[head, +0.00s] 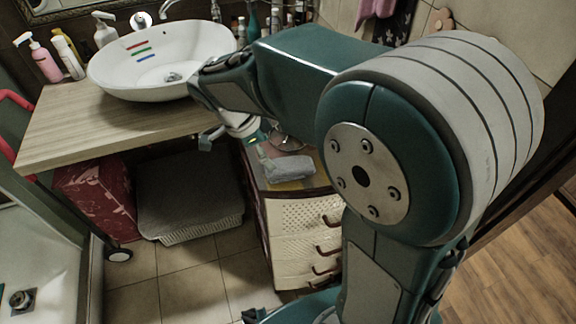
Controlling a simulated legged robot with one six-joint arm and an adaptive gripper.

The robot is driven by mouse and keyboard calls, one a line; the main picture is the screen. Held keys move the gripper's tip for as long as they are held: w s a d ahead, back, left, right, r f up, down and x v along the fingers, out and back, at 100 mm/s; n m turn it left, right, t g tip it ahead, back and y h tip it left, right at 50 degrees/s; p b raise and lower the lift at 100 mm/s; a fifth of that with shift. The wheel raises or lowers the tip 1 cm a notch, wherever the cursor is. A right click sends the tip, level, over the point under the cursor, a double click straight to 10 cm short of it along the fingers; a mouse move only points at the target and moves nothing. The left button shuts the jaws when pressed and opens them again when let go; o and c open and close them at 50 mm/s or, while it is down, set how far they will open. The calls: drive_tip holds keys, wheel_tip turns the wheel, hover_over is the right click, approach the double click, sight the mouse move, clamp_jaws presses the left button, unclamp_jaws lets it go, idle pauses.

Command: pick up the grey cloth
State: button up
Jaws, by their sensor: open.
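A small crumpled grey cloth (290,169) lies on top of a cream drawer unit (305,217), just right of the wooden counter. My gripper (228,143) is to the left of the cloth and above it in the picture, near the counter's right end. It is open and appears empty. One fingertip shows at its left; the other is hard to make out. The gripper looks apart from the cloth, but how far above it I cannot tell. My arm hides part of the area behind the drawer unit.
A white vessel basin (120,78) stands on the wooden counter (60,125), with several bottles beside it. Below are a red patterned box (98,200) and a basket topped with grey fabric (190,195). The tiled floor (190,290) in front is clear.

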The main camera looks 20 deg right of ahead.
sight(279, 166)
drive_tip(key=x, duration=0.6)
drive_tip(key=shift+s+d+f, duration=0.1)
drive_tip(key=shift+d+f, duration=0.15)
drive_tip(key=shift+f, duration=0.05)
drive_tip(key=c, duration=0.8)
